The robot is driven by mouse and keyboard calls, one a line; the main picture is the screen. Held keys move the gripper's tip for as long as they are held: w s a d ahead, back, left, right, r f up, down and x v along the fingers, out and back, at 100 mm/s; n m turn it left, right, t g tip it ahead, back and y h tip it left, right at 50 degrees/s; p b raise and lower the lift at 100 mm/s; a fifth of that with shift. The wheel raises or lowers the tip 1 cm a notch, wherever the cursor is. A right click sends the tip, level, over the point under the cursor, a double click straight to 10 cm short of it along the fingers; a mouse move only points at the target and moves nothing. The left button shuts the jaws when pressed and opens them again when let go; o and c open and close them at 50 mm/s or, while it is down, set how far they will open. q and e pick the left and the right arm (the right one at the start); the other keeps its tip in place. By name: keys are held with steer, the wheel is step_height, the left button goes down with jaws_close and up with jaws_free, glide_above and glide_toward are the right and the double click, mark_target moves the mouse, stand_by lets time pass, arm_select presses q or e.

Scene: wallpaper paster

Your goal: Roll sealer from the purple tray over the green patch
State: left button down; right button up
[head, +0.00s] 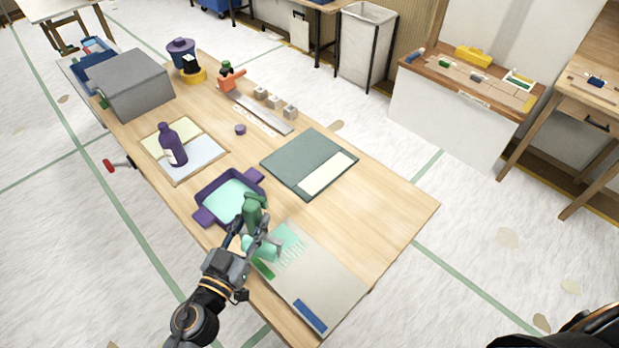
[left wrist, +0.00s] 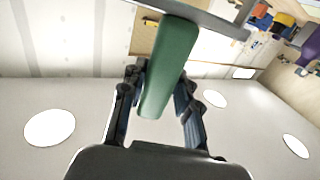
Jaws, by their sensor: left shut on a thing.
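The purple tray (head: 200,216) sits on the wooden table, with pale teal sealer (head: 226,197) inside. My left gripper (head: 248,232) is shut on the green handle of a roller (head: 254,209), just in front of the tray. The green handle also shows between the fingers in the left wrist view (left wrist: 170,65). The roller's teal head (head: 258,249) is low over the near left part of a grey board. The green patch (head: 291,247) on that board shows pale streaks and lies just right of the head. Whether the head touches the board I cannot tell. My right gripper is not in view.
A purple bottle (head: 171,150) stands on a framed panel left of the tray. A dark green mat (head: 285,160) with a cream strip lies behind the board. A blue strip (head: 310,316) marks the board's near end. Bare tabletop (head: 395,205) lies to the right.

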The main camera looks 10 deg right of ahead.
arm_select(q)
steer(key=shift+w+d+r+m+g+h+p, duration=1.1)
steer(key=shift+d+m+g+h, duration=0.8)
steer(key=shift+d, duration=1.4)
steer(key=shift+w+d+r+m+g+h+p, duration=0.9)
steer(key=shift+w+d+m+g+h+p, duration=0.9)
steer(key=shift+d, duration=1.5)
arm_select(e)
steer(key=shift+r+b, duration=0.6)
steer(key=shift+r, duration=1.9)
arm_select(q)
step_height(320, 180, down, 7)
steer(key=b, duration=0.4)
steer(key=shift+s+r+g+b, duration=0.15)
steer(key=shift+s+g+b, duration=0.2)
steer(key=shift+s, duration=0.1)
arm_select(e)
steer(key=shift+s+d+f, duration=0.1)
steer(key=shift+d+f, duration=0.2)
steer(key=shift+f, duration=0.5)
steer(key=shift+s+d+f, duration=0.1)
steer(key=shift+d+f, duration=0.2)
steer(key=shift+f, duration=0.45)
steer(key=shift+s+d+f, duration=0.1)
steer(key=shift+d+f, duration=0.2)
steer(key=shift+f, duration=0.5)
